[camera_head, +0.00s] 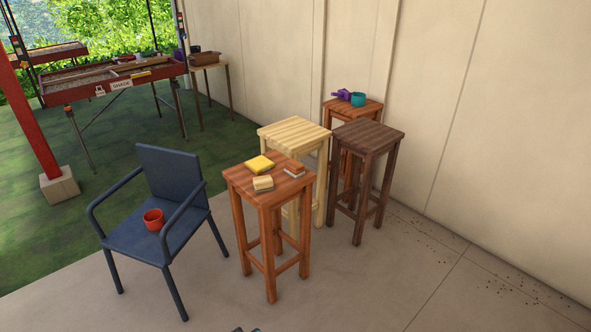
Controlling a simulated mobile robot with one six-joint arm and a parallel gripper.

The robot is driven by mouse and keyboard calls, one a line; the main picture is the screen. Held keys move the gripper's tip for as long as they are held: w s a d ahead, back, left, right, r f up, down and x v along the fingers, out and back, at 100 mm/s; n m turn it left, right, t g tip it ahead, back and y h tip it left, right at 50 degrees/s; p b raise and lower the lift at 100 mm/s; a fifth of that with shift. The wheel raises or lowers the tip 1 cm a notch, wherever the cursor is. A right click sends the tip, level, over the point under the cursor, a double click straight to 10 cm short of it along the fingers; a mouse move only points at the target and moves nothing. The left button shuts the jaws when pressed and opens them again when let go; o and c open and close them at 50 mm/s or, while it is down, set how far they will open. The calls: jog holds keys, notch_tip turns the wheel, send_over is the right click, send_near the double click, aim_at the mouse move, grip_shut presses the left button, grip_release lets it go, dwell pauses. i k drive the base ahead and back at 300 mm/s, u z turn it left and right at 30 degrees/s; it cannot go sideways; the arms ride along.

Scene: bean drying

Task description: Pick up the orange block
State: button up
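A small orange-brown block (295,167) lies on the top of the front reddish wooden stool (240,181), near its right edge. A pale layer or piece shows along its lower side; I cannot tell if that is part of it. A yellow flat piece (260,164) lies to its left and farther back on the same stool. A beige block (263,184) lies to its left and nearer the front edge. I cannot make out my gripper; only a small dark piece shows at the bottom edge of the view.
A blue armchair (174,172) with a red cup (153,219) stands left of the stool. A pale stool (294,131) and a dark brown stool (367,136) stand behind. A farther stool (367,111) bears purple and teal items. The floor in front is clear.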

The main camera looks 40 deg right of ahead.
aim_at(294, 168)
jog(key=z, duration=0.25)
jog(key=i, duration=1)
jog(key=u, duration=0.3)
